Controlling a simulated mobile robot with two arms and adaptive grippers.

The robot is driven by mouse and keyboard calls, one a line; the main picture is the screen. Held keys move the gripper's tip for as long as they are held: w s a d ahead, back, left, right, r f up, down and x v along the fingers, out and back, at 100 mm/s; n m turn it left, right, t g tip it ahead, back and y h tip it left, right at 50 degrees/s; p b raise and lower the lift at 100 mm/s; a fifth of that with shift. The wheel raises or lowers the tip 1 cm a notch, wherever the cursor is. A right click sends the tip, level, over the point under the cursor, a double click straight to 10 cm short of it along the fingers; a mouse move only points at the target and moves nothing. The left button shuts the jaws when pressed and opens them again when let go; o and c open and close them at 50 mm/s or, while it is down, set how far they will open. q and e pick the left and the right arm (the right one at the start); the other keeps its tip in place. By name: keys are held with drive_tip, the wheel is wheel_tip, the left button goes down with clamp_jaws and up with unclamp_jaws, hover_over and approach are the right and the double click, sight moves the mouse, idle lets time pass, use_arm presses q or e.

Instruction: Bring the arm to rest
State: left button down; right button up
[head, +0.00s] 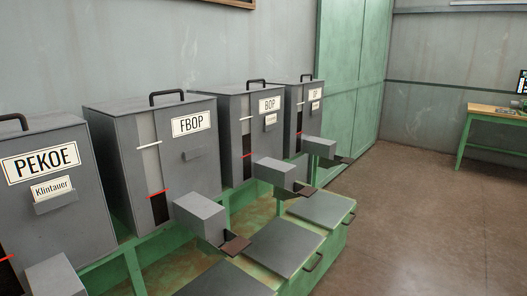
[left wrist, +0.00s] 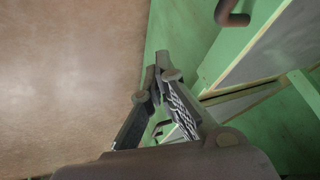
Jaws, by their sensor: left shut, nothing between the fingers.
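My left gripper (left wrist: 158,75) shows in the left wrist view, its two fingers closed together at the tips with nothing between them. It is beside a green chest with a grey lid (left wrist: 275,45) and a brown handle (left wrist: 232,16); the brown floor (left wrist: 70,80) fills the left of that view. The fingers overlap the chest's green side in the picture; I cannot tell whether they touch it. Neither of my arms shows in the head view, and my right gripper is in no view.
In the head view, grey bins labelled PEKOE (head: 50,190), FBOP (head: 155,160), BOP (head: 255,135) and a further one (head: 303,115) stand on a green frame. Grey-lidded chests (head: 285,243) sit in front. Open floor (head: 430,220) lies right, with a wooden-topped table (head: 495,113) beyond.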

use_arm(q)
drive_tip(key=s+a+f+g, duration=0.1)
drive_tip(key=s+f, duration=0.3)
drive_tip(key=s, duration=0.8)
drive_tip(key=s+a+f+n+g, duration=0.1)
drive_tip(key=s+f, duration=0.4)
drive_tip(key=s, duration=0.7)
drive_tip(key=s+a+f+g, duration=0.1)
drive_tip(key=s+f+g, duration=0.2)
drive_tip(key=s, duration=0.9)
drive_tip(key=shift+s+a+f+g+p, duration=0.2)
drive_tip(key=shift+s+f+g+p, duration=0.15)
drive_tip(key=shift+f, duration=0.35)
